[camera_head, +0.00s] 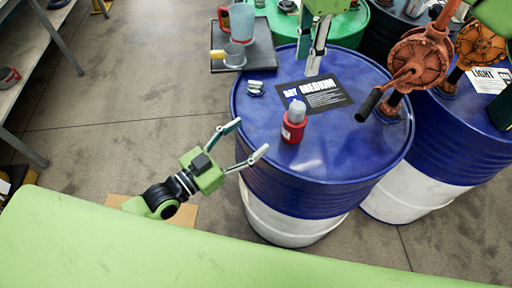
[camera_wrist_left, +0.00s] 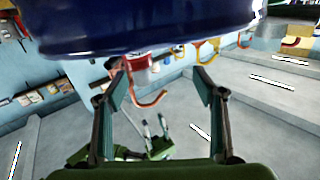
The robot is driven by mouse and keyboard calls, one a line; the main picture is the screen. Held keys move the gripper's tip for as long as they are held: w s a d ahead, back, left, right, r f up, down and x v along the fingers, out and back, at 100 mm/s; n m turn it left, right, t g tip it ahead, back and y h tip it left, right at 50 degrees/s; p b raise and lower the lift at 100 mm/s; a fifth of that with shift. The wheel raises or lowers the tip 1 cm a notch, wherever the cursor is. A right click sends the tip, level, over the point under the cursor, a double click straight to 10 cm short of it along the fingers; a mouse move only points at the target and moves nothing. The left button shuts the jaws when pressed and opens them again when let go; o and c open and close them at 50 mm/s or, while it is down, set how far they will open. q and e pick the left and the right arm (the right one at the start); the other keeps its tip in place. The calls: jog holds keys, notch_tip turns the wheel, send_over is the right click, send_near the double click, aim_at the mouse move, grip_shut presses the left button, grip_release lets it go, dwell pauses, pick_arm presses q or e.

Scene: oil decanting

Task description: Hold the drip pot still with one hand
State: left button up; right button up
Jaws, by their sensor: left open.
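I cannot tell for sure which vessel is the drip pot; a small grey cup (camera_head: 235,55) with a yellow handle stands on a dark tray (camera_head: 262,62) at the back left of the blue drum. A red bottle with a grey cap (camera_head: 292,125) stands upright on the drum top (camera_head: 335,150). My left gripper (camera_head: 252,135) is open and empty beside the drum's left edge, apart from the bottle. Its spread fingers also show in the left wrist view (camera_wrist_left: 160,82). My right gripper (camera_head: 308,62) points down above the drum's back; its fingers look close together, but their opening is unclear.
A red and teal jug (camera_head: 242,22) stands on the tray beside the cup. A rusty hand pump (camera_head: 415,62) with a black handle rises at the drum's right. A label sheet (camera_head: 315,95) and a small metal piece (camera_head: 255,88) lie on the drum. Open floor lies left.

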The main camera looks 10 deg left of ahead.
aim_at(296, 121)
pick_arm(q)
jog(key=s+d, duration=0.2)
jog(key=d, duration=0.1)
jog(key=shift+s+r, duration=0.2)
jog(key=shift+s, duration=0.1)
jog(key=x, duration=1.3)
jog(key=shift+d, duration=0.65)
jog(key=c, duration=1.5)
